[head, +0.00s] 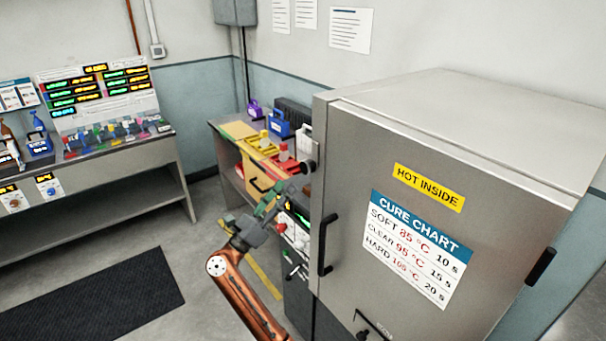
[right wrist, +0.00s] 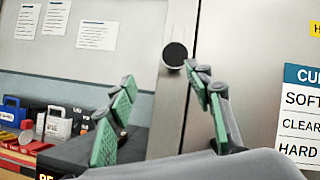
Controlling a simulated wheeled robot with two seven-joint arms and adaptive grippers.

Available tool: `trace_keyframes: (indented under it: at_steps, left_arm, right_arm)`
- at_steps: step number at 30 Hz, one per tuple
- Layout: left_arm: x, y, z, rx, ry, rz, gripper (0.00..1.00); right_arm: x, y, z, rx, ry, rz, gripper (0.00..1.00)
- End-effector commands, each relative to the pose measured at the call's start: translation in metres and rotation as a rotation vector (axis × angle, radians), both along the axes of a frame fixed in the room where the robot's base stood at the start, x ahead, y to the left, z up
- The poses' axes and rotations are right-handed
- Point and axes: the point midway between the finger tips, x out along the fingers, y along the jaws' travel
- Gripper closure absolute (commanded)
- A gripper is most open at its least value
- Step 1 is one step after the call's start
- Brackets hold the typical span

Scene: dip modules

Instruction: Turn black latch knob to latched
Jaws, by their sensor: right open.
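The black latch knob (head: 308,167) is a round black disc on the left edge of the metal oven (head: 345,150). In the right wrist view the knob (right wrist: 175,54) faces me, beyond the fingertips and close to the right finger's tip. My right gripper (head: 288,192) is in front of the oven's left side, just below and left of the knob in the head view. In the wrist view its green-padded fingers (right wrist: 160,74) are spread with nothing between them. The knob appears apart from the fingers. I cannot read its turn position. My left gripper is not in view.
A black door handle (head: 327,245) stands out from the oven front below the knob. A bench with yellow and red bins (head: 258,160) lies behind my gripper. A second bench (head: 100,160) stands at left. Open floor and a black mat (head: 95,295) lie in front.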

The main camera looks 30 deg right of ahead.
Motion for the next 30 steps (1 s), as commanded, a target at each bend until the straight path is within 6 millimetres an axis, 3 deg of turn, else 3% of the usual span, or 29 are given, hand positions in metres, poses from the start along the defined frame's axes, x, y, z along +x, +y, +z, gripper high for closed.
trace_keyframes:
  at_steps: [3,8,15,21,30]
  left_arm:
    - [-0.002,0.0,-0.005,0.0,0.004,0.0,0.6]
    - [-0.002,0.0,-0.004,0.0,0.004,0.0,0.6]
    - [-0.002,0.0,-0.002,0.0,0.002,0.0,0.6]
    - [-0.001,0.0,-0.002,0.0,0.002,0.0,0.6]
    - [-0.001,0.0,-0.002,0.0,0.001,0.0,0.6]
  right_arm:
    - [-0.012,-0.002,0.02,0.129,-0.128,0.013,0.53]
    - [-0.016,-0.011,0.03,0.178,-0.172,0.015,0.53]
    - [-0.011,-0.045,0.045,0.173,-0.17,0.013,0.53]
    - [-0.006,-0.067,0.053,0.172,-0.167,0.015,0.53]
    - [-0.005,-0.074,0.055,0.172,-0.165,0.015,0.53]
